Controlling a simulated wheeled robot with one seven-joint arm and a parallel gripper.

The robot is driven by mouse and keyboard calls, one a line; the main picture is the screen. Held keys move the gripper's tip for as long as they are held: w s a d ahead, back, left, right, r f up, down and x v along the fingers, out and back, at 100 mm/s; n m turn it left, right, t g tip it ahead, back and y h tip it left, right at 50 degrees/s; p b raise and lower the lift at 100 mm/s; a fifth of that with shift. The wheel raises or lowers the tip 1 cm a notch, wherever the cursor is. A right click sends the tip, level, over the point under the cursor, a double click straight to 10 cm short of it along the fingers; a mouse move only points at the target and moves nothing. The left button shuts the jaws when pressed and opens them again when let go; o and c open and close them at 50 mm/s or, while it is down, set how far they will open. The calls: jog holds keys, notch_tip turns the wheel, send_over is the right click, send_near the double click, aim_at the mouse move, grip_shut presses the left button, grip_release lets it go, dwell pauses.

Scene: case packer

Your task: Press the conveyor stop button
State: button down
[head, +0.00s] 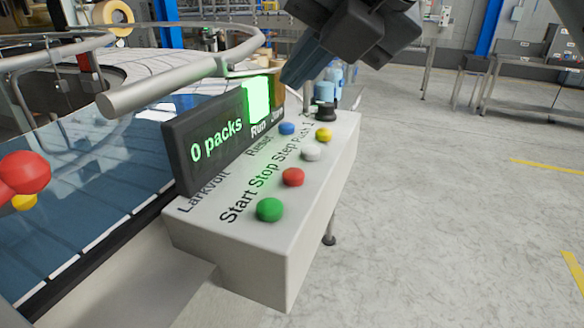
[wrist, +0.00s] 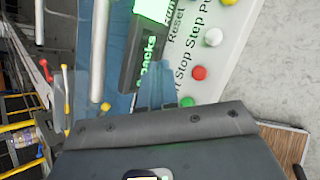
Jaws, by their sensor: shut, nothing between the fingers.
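The red stop button (head: 293,177) sits on the sloped top of a pale control box (head: 265,262), beside the printed word Stop. It also shows in the wrist view (wrist: 199,72), uncovered. My gripper (head: 288,78) is shut and empty, in the air above the far end of the box. It is apart from the red button. In the wrist view the fingers (wrist: 155,88) point toward the box, left of the button row.
A green Start button (head: 269,209) is nearest, with white (head: 311,153), yellow (head: 323,135) and blue (head: 287,128) buttons farther along. A display (head: 208,143) reading "0 packs" stands along the left edge. A metal rail (head: 160,86) lies behind it.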

aim_at(300, 175)
notch_tip(300, 175, down, 9)
jog(key=b, duration=0.7)
jog(key=shift+r, duration=0.1)
dwell(2.0)
jog(key=shift+f, duration=0.4)
jog(key=shift+f+b, duration=0.5)
jog(key=shift+b, duration=0.1)
dwell(0.5)
jog(key=shift+r+p, duration=0.8)
jog(key=shift+r, duration=0.15)
